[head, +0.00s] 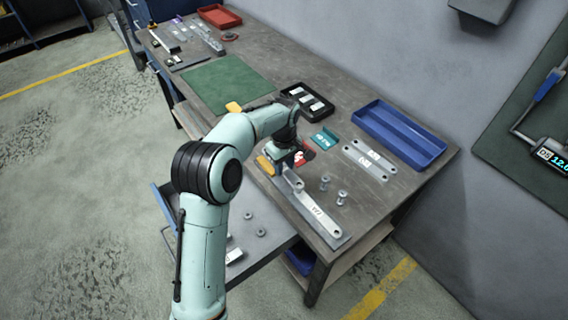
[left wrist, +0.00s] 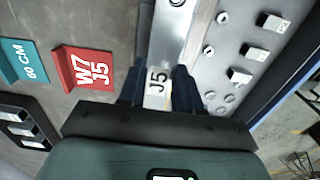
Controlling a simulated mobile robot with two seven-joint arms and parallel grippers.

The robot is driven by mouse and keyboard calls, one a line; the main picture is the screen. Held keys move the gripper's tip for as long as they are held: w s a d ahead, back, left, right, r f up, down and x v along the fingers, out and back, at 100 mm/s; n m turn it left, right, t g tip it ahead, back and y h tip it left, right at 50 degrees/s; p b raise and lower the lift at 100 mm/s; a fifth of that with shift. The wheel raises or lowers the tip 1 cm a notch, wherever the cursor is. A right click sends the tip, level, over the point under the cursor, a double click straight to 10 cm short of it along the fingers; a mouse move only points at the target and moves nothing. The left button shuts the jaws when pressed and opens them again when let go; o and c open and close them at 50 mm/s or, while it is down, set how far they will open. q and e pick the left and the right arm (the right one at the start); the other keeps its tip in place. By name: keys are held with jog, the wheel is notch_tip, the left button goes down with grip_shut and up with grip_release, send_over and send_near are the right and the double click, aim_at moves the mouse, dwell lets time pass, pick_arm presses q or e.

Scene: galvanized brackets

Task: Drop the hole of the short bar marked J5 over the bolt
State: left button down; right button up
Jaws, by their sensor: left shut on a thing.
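My left gripper (head: 283,160) is low over the front of the bench. In the left wrist view its two dark fingers (left wrist: 158,82) are shut on the short bar, whose white label J5 (left wrist: 157,85) shows between them. The bar's hole is not clearly visible. A long galvanized bar (head: 317,212) with a white label lies at the bench's front edge, just right of the gripper. A metal piece with a round feature (left wrist: 192,22) lies ahead of the fingers; I cannot tell whether this feature is the bolt. My right gripper is in neither view.
Two upright metal pieces (head: 341,197) stand behind the long bar. A red W7 J5 tag (left wrist: 88,68) and teal tag (head: 323,138) lie nearby. Labelled bars (head: 368,160), a blue tray (head: 398,132) and a black tray (head: 307,101) are behind. A lower drawer (head: 265,215) holds loose parts.

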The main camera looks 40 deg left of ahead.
pick_arm(q)
jog(key=shift+f+b, duration=0.4)
jog(key=shift+f, duration=0.75)
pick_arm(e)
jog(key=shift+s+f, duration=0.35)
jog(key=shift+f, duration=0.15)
pick_arm(q)
jog(key=c, duration=0.7)
grip_release()
notch_tip(320, 180, up, 13)
jog(key=p, duration=0.1)
jog(key=shift+r+p, duration=0.2)
jog(key=shift+p, duration=0.2)
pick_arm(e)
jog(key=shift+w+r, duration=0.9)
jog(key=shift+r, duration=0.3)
pick_arm(q)
jog(key=shift+f, duration=0.1)
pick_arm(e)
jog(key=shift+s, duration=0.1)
